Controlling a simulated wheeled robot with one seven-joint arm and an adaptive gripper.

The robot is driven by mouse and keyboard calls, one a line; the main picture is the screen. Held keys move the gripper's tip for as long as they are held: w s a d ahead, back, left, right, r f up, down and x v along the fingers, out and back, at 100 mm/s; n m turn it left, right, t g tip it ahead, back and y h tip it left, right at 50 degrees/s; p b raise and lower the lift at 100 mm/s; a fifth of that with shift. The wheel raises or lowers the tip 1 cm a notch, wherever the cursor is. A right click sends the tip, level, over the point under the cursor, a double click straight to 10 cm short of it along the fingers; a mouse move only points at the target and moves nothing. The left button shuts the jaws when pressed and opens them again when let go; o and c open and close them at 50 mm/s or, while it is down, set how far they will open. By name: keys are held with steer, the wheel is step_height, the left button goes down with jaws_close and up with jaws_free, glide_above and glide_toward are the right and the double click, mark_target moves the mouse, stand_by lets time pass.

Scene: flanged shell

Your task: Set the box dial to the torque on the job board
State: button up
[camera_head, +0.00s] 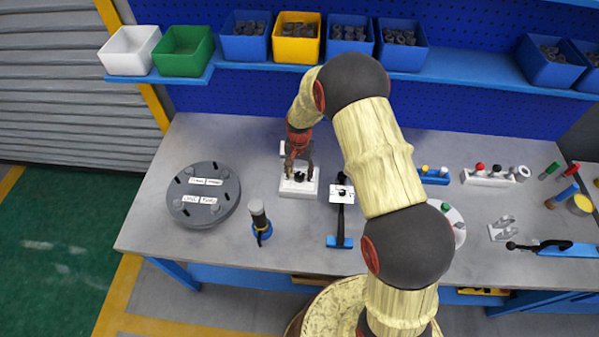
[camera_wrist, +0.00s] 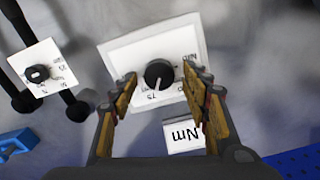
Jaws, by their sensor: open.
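The white dial box (camera_head: 298,189) stands on the bench below my gripper (camera_head: 299,173). In the wrist view its white plate (camera_wrist: 122,55) carries a black knob (camera_wrist: 159,74) whose white pointer line faces the printed 75. My gripper (camera_wrist: 160,78) is open, one finger on each side of the knob; I cannot tell whether they touch it. I cannot identify a job board showing a readable torque.
A tool with a second white dial plate (camera_head: 342,194) and blue end lies right of the box. A grey flanged disc (camera_head: 203,196) with labels too small to read is at left, and a black-and-blue tool (camera_head: 259,220) stands between. Bins line the back shelf (camera_head: 455,79).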

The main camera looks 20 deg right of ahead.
mark_target(300, 175)
step_height(300, 175, up, 12)
stand_by(0.7)
stand_by(0.5)
steer(key=s+r+n+t+b, duration=0.2)
steer(key=s+r, duration=0.4)
steer(key=s, duration=0.4)
steer(key=s+r+n+t+b, duration=0.1)
steer(key=s+r+n+b, duration=0.2)
steer(key=s+r, duration=0.3)
steer(key=s+r+n+t+b, duration=0.2)
steer(key=s+r+b, duration=0.2)
steer(key=s, duration=1)
steer(key=shift+s+a+r+t, duration=0.15)
steer(key=shift+s+r+t, duration=0.2)
steer(key=shift+r, duration=0.85)
